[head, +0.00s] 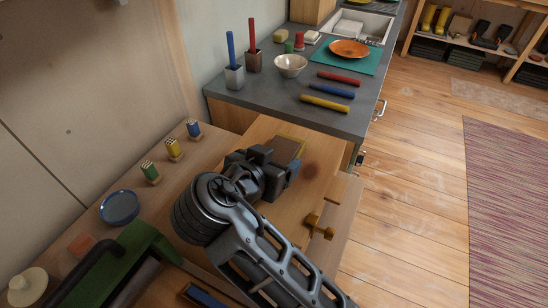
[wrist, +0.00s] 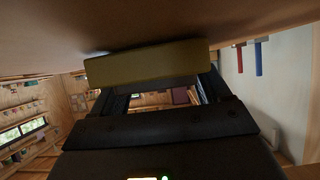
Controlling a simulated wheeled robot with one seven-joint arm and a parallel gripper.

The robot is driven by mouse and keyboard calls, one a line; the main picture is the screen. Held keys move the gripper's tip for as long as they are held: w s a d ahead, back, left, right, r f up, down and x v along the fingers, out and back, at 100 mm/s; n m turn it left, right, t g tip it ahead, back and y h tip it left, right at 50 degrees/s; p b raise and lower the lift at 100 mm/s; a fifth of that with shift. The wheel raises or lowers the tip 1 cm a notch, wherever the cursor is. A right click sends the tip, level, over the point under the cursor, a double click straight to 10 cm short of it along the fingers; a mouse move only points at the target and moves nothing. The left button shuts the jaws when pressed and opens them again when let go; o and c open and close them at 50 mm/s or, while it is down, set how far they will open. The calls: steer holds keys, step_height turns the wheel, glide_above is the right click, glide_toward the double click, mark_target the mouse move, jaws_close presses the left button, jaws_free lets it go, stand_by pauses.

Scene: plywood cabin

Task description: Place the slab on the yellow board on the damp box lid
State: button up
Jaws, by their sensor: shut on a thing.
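My gripper (head: 284,163) is shut on the yellow board (wrist: 145,62), seen edge-on across the fingers in the wrist view. In the head view a yellow rim (head: 303,144) shows just beyond the gripper, around a flat brown slab (head: 287,148). The slab appears to lie on the board, and the gripper hides its near part. Both are over a light wooden panel (head: 290,205) with a dark round stain, which may be the damp box lid. I cannot tell whether the board touches this panel.
Behind is a grey counter (head: 262,103) with a bowl (head: 291,65), an orange plate (head: 349,48) and red, blue and yellow rods. A brass-coloured fitting (head: 318,225) is at the panel's right. Open floor lies to the right.

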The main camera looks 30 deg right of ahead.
steer(key=o, duration=1.2)
steer(key=shift+f, duration=0.1)
steer(key=shift+o, duration=0.2)
steer(key=b+v, duration=0.2)
steer(key=v, duration=1)
